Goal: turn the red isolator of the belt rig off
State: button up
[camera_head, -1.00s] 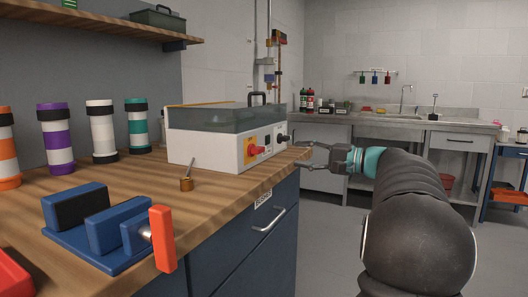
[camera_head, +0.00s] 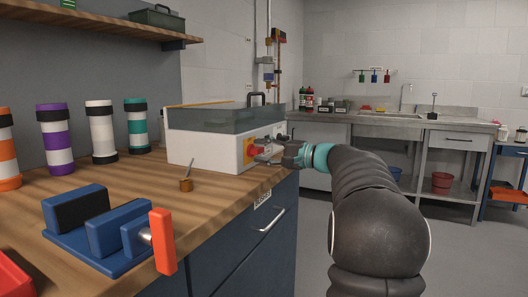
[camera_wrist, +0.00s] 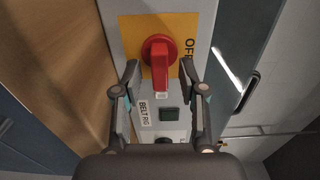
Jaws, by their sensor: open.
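The belt rig (camera_head: 205,150) is a white box with a clear cover on the wooden bench. Its red isolator (camera_wrist: 160,58) is a rotary knob on a yellow plate; the word OFF shows at the plate's right side in the wrist view. The knob's grip runs up and down in that view, with a pale tip at its lower end. It also shows in the head view (camera_head: 250,149). My gripper (camera_wrist: 159,68) is open, with one finger on each side of the knob's grip. Gaps show on both sides, and contact cannot be told.
Striped tubes stand behind.

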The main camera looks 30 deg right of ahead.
grip_shut()
